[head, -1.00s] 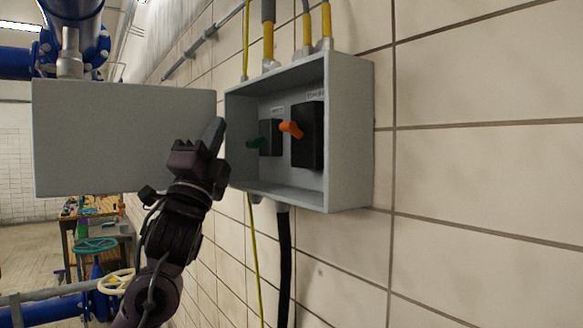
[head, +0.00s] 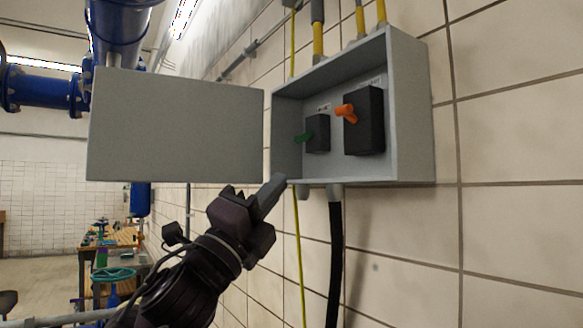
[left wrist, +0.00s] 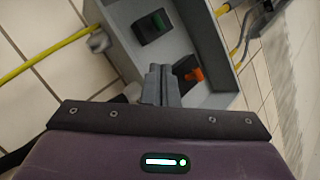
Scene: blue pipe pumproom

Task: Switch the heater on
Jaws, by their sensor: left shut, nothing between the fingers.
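A grey wall box (head: 411,110) stands open in the head view, its door (head: 175,125) swung out to the left. Inside are a small black switch with a green handle (head: 304,137) and a larger black switch with an orange handle (head: 346,113). Labels above them are too small to read. My left gripper (head: 273,190) is shut and empty, its fingertips just below the box's lower left corner. In the left wrist view the shut fingers (left wrist: 160,84) overlap the box edge, with the green handle (left wrist: 98,41) and orange handle (left wrist: 193,75) beyond. My right gripper is not in view.
Yellow and grey conduits (head: 318,35) enter the box top. A black cable (head: 335,260) and a thin yellow one hang below it. The tiled wall right of the box is clear. Blue pipes (head: 45,88) and a workbench (head: 110,245) stand at the left, farther back.

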